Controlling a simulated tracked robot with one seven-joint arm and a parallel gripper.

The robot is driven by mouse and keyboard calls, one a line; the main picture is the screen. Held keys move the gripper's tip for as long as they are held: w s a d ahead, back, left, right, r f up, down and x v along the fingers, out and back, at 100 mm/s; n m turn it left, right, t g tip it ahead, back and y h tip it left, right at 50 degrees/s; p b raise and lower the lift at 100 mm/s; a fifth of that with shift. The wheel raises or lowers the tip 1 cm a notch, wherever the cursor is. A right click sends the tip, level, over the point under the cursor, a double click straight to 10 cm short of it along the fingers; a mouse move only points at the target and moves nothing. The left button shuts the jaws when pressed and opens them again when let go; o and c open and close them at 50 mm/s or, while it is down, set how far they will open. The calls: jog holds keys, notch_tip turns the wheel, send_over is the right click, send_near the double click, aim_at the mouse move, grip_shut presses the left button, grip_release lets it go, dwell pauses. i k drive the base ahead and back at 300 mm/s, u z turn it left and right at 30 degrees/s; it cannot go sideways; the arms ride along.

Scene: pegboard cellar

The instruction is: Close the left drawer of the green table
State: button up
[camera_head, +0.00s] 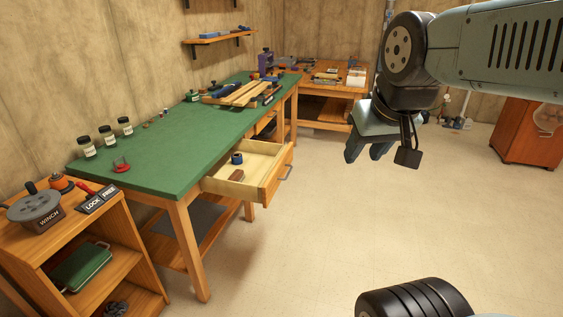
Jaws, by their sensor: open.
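The green table (160,157) stands along the wall at the left of the head view, with a green top and wooden legs. Its left drawer (276,171) is pulled well out toward the right, and the front panel carries a metal handle (286,173). A dark blue round item (237,158) and a small brown block (237,175) lie inside the drawer. My gripper (368,154) hangs in the air to the right of the drawer, apart from it, with fingers pointing down. It is open and empty.
A wooden shelf unit (126,236) with a winch (36,211) stands front left. Jars (106,134) and wooden slats (236,95) sit on the green top. A wooden workbench (330,87) stands behind, and an orange-brown cabinet (527,133) at the right. The floor right of the drawer is clear.

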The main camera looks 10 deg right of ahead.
aim_at(265, 164)
jog(key=i, duration=0.85)
jog(key=z, duration=0.55)
jog(key=k, duration=1.05)
jog(key=u, duration=0.8)
jog(key=i, duration=0.95)
jog(key=u, duration=0.05)
